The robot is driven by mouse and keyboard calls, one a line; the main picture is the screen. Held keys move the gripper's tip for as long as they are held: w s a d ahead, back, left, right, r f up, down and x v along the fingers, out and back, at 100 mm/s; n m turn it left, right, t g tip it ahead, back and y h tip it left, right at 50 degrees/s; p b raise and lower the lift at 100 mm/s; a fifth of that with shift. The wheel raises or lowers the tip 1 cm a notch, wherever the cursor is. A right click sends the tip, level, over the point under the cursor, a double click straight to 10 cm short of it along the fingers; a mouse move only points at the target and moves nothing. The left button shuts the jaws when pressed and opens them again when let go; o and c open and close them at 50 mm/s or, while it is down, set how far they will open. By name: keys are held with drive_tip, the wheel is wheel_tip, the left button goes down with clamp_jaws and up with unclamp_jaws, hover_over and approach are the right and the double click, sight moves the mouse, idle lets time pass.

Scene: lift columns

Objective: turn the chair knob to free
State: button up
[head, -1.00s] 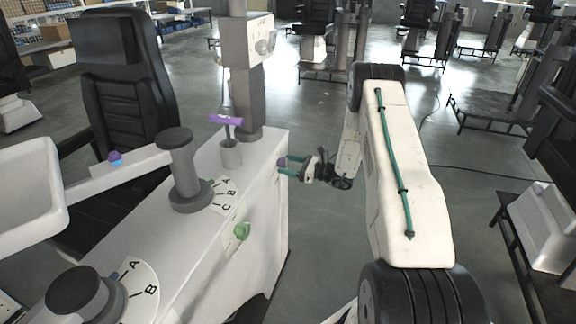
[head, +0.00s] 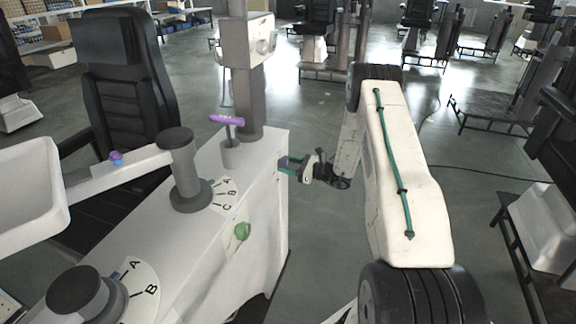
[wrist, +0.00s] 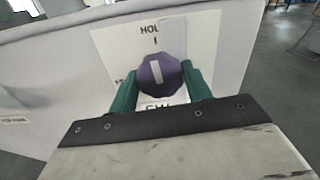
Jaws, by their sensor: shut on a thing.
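The chair knob (wrist: 161,76) is purple and faceted, with a white pointer bar on its face. In the wrist view the bar points up, towards the tick under the partly covered "HOL…" lettering on its white label plate (wrist: 104,42). Other lettering at the left and below is partly hidden by my fingers. My gripper (wrist: 160,90) is shut on the knob, with one green finger on each side. In the head view my gripper (head: 291,165) reaches the side face of the white console (head: 262,190) from the right, and the knob is mostly hidden there.
A green knob (head: 241,231) sits on the same console side, nearer me. A purple T-handle (head: 227,120) and black dial posts (head: 178,165) stand on top. A black chair (head: 122,85) is behind the console.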

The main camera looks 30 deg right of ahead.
drive_tip(key=n, duration=0.4)
drive_tip(key=shift+d, duration=0.1)
drive_tip(key=n, duration=0.4)
drive_tip(key=shift+n, duration=0.3)
drive_tip(key=n, duration=0.4)
drive_tip(key=shift+n, duration=2.1)
drive_tip(key=o, duration=1)
drive_tip(key=shift+c, duration=0.2)
